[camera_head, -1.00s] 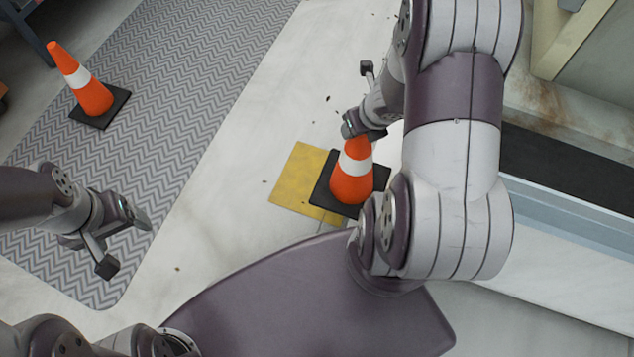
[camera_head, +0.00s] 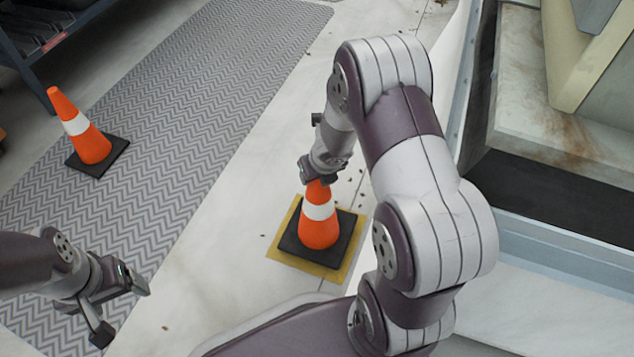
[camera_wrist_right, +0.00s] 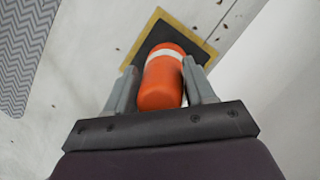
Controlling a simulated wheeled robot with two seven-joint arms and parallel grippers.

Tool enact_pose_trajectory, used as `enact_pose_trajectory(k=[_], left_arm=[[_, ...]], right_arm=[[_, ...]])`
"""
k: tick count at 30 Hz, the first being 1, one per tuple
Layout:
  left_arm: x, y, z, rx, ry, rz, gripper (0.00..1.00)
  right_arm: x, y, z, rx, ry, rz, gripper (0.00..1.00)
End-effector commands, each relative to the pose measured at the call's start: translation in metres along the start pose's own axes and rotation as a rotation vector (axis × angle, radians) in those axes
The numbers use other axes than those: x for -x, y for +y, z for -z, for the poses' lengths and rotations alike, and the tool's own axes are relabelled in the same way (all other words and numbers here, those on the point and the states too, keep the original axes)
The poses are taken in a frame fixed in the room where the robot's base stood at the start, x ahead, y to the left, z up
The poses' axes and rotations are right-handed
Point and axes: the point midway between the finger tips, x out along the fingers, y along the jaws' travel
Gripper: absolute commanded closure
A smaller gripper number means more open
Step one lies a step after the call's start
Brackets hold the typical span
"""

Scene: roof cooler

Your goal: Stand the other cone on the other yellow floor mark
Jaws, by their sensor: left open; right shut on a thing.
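An orange cone (camera_head: 319,228) with a white band and black square base stands upright over the yellow floor mark (camera_head: 323,279). Yellow shows around the base on several sides. My right gripper (camera_head: 318,179) is shut on this cone's top; the right wrist view shows the cone (camera_wrist_right: 163,85) between both fingers (camera_wrist_right: 162,90). Whether the base touches the floor I cannot tell. Another orange cone (camera_head: 93,146) stands upright on the grey mat at the left. My left gripper (camera_head: 122,312) is open and empty at the lower left, apart from both cones.
The grey zigzag mat (camera_head: 215,95) runs diagonally across the left. A dark metal rack (camera_head: 52,45) stands at the top left. A ledge with a black strip (camera_head: 545,195) lies at the right. Pale floor (camera_head: 225,235) between mat and mark is clear.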

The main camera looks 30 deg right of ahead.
Motion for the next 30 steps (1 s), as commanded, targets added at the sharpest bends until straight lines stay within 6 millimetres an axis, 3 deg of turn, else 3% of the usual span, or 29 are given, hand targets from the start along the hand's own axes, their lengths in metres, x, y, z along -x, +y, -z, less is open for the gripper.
enact_pose_trajectory(k=[1, 3, 12, 13, 15, 24, 26, 30], left_arm=[[-0.020, 0.000, -0.003, 0.000, -0.001, 0.000, 0.21], [-0.027, 0.000, -0.004, 0.000, -0.001, 0.000, 0.21], [-0.024, 0.000, -0.003, 0.000, 0.000, 0.000, 0.21], [-0.023, 0.000, -0.003, 0.000, -0.001, 0.000, 0.21], [-0.023, 0.000, -0.003, 0.000, -0.001, 0.000, 0.21], [-0.018, 0.000, -0.002, 0.000, -0.001, 0.000, 0.21], [-0.011, 0.000, -0.002, 0.000, -0.001, 0.000, 0.21], [0.018, 0.000, 0.002, 0.000, -0.001, 0.000, 0.21]], right_arm=[[-0.019, 0.000, 0.007, -0.001, -0.002, 0.000, 1.00], [-0.026, 0.000, 0.010, -0.002, -0.002, 0.000, 1.00], [-0.024, 0.000, 0.009, -0.001, -0.002, 0.000, 1.00], [-0.023, 0.000, 0.010, -0.001, 0.000, 0.000, 0.37], [-0.023, 0.000, 0.010, -0.001, 0.000, 0.000, 0.19], [-0.018, 0.000, 0.008, 0.000, -0.001, 0.000, 0.19], [-0.008, 0.000, 0.007, 0.000, -0.001, 0.000, 0.19], [0.032, 0.000, 0.004, 0.001, -0.003, 0.000, 0.19]])
